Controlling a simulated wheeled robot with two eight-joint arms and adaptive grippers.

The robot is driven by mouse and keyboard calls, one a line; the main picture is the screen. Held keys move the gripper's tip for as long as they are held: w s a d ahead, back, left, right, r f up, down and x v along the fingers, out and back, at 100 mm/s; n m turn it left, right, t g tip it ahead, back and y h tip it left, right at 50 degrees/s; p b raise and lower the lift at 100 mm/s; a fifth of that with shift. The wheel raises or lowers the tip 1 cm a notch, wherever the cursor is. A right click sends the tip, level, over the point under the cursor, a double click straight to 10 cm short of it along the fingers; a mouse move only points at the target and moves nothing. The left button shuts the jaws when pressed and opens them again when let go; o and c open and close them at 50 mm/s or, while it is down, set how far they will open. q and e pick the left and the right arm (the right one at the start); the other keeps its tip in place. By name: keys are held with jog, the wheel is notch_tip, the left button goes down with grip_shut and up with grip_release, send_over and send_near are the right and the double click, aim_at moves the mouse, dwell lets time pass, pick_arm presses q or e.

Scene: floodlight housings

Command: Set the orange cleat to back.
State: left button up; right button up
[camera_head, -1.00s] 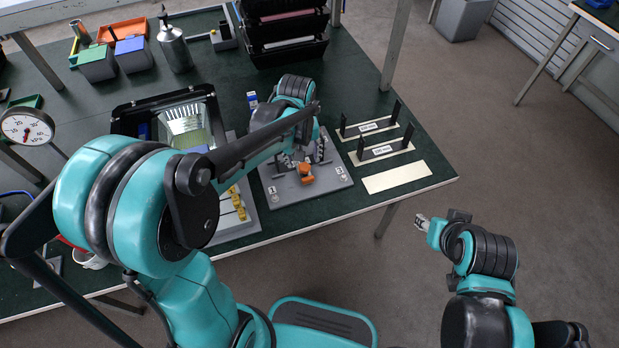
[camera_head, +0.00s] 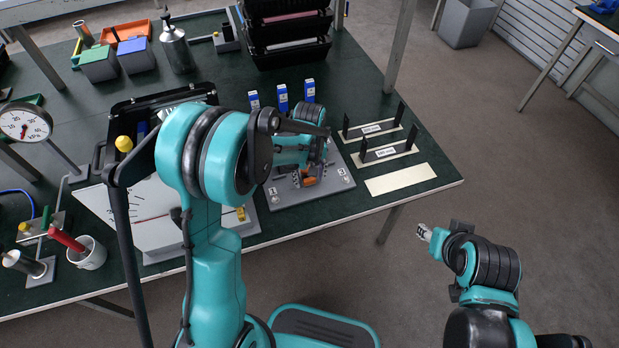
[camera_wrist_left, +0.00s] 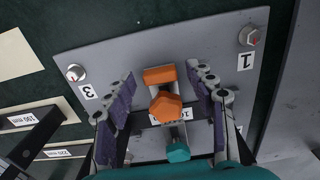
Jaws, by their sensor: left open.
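The orange cleat (camera_head: 309,181) is on a grey plate (camera_head: 335,185) near the table's front edge. In the left wrist view the cleat (camera_wrist_left: 165,106) shows as a faceted orange knob beside an orange block (camera_wrist_left: 159,75). A teal knob (camera_wrist_left: 178,151) is below it in that picture. My left gripper (camera_head: 308,172) is over the plate. In the wrist view its open fingers (camera_wrist_left: 161,78) stand on both sides of the orange parts, with gaps visible. My right gripper (camera_head: 423,232) is off the table at the right; its jaws are too small to read.
The grey plate bears corner marks 1 and 3 with screws. Labelled dark brackets (camera_head: 385,152) and a cream strip (camera_head: 400,179) lie right of it. Blue-white boxes (camera_head: 283,98) stand behind. A floodlight housing (camera_head: 160,105) and a white panel are left, partly hidden by my arm.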

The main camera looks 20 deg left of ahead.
aim_at(313, 193)
pick_arm(q)
grip_shut()
jog(key=shift+s+d, duration=0.4)
jog(key=shift+s, duration=0.2)
jog(key=shift+s+d, duration=0.4)
jog(key=shift+s, duration=0.2)
grip_release()
notch_tip(313, 193, up, 12)
